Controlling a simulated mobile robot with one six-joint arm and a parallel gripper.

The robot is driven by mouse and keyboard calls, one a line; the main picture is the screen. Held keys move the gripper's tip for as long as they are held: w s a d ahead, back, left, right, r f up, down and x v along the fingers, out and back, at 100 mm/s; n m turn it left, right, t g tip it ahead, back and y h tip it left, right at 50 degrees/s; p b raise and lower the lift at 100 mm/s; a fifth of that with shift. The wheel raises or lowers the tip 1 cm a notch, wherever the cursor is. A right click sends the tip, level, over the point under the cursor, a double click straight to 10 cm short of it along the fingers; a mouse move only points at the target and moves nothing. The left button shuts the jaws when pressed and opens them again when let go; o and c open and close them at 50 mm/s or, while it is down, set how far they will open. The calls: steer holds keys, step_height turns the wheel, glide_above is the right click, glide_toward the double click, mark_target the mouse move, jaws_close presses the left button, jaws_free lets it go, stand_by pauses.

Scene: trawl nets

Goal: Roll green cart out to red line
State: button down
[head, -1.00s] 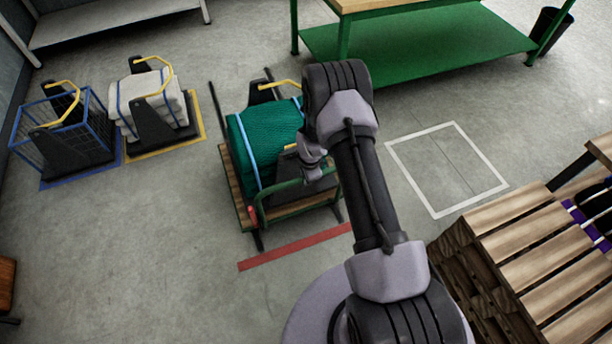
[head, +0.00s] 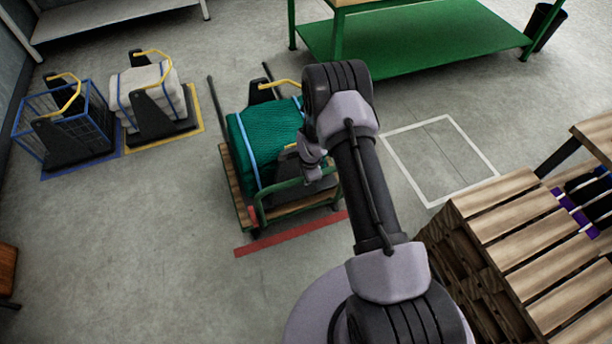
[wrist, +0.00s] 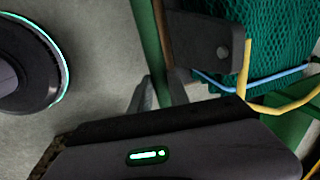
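The green cart (head: 238,190) is a low wooden deck with a green tube handle (head: 290,188) at its near end. It carries a bundled green net (head: 265,140) tied with a blue strap. The red line (head: 290,235) lies on the floor just in front of the cart's near end, with a small strip of floor showing between. My arm reaches over the cart's right side and hides part of it. In the wrist view my gripper (wrist: 157,92) has its fingers closed on either side of the green handle bar (wrist: 148,45). The net also shows there (wrist: 285,35).
Left of the cart stand a blue wire cart (head: 65,125) and a cart with white bundles (head: 145,90). Dark rails (head: 214,105) flank the green cart. Stacked pallets (head: 500,240) stand close on the right. A white floor square (head: 400,165) is empty.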

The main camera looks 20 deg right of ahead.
steer(key=c, duration=1.3)
jaws_free()
steer(key=shift+s, duration=0.2)
steer(key=shift+o, duration=0.2)
steer(key=s+r+p, duration=0.1)
steer(key=r+p, duration=0.2)
steer(key=r, duration=0.5)
steer(key=s+r+p, duration=0.2)
steer(key=r+p, duration=0.1)
steer(key=r, duration=0.6)
steer(key=shift+s+p, duration=0.25)
steer(key=shift+p, duration=0.05)
steer(key=s+a+r+n+t, duration=0.1)
steer(key=s+a+r+n, duration=0.2)
steer(key=r, duration=1)
steer(key=s+a+r+n+t, duration=0.1)
steer(key=s+a+r+n, duration=0.15)
steer(key=r, duration=1.05)
steer(key=s+a+r+n, duration=0.1)
steer(key=s+r+n, duration=0.1)
steer(key=s, duration=0.4)
steer(key=s+a+r+n+t+y, duration=0.1)
steer(key=s+a+r+n, duration=0.1)
steer(key=s, duration=0.5)
steer(key=s+a+r+n+y+b, duration=0.1)
steer(key=s+r+n, duration=0.2)
steer(key=s+r, duration=0.3)
steer(key=shift+s+a+n+t, duration=0.2)
steer(key=shift+s+n+t, duration=0.15)
steer(key=shift+s, duration=0.25)
